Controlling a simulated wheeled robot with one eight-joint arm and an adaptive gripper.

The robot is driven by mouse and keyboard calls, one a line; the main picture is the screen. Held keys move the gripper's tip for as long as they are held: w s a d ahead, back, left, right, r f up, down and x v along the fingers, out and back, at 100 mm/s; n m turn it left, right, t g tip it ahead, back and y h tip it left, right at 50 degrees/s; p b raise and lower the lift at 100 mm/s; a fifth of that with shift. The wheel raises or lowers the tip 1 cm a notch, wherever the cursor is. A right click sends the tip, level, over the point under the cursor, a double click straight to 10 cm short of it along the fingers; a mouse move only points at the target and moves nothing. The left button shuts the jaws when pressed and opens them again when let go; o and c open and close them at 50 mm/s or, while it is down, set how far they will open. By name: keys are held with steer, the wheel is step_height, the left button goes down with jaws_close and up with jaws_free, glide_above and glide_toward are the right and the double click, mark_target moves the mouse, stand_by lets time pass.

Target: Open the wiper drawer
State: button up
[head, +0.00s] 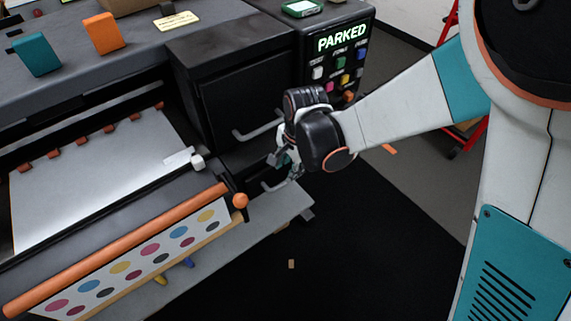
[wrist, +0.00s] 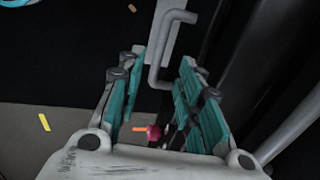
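A dark box-shaped unit (head: 240,95) stands at the press's right end, with a grey bar handle (head: 258,132) on its front. A second, lower grey handle (head: 272,187) shows just below my gripper (head: 286,163); I cannot tell from labels which is the wiper drawer's. In the wrist view, my gripper (wrist: 160,68) has its two teal fingers spread apart. A bent grey bar handle (wrist: 157,62) reaches between and past the fingertips. No finger visibly closes on it. In the head view, the fingers are partly hidden by my wrist.
A control panel (head: 342,65) reading PARKED stands behind my arm. A grey ledge (head: 255,225) and an orange roller (head: 130,245) lie at the lower left. Dark mat (head: 350,240) covers the open floor. A red frame (head: 466,140) stands at the right.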

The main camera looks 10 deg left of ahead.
mark_target(274, 170)
steer(key=f+b, duration=0.1)
steer(key=f, duration=0.4)
steer(key=w+a+f+b, duration=0.1)
steer(key=f, duration=0.1)
steer(key=shift+w+f+b, duration=0.1)
steer(key=shift+f+b, duration=0.25)
jaws_close()
